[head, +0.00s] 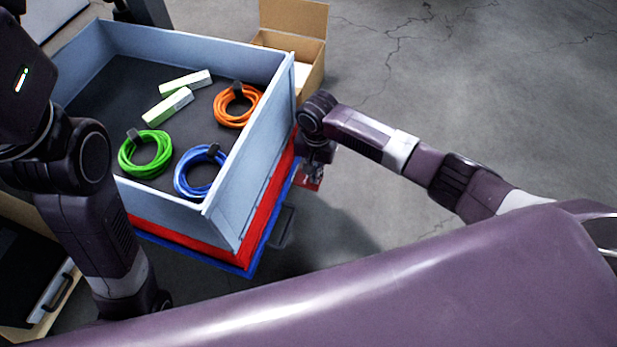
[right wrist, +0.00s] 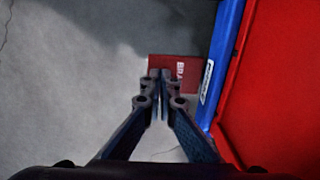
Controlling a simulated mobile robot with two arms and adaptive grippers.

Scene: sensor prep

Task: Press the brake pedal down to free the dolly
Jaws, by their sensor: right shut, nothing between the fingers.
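The dolly (head: 247,268) has a blue frame and a red deck, and carries a grey-blue open bin (head: 262,165). In the right wrist view the dolly's blue edge (right wrist: 226,55) runs along the right side. The brake pedal (right wrist: 188,66) is a red plate with partly hidden white lettering, beside the blue edge. In the head view a bit of its red (head: 310,185) shows under my right gripper (head: 312,172). My right gripper is shut and empty, its fingertips (right wrist: 161,76) overlapping the pedal in view; I cannot tell whether they touch. My left gripper is out of view.
The bin holds green (head: 145,153), blue (head: 199,171) and orange (head: 238,105) cable coils and two white-green boxes (head: 168,107). An open cardboard box (head: 314,50) stands behind. A dark bracket (head: 284,227) juts from the dolly's side. Concrete floor (head: 480,100) at right is clear.

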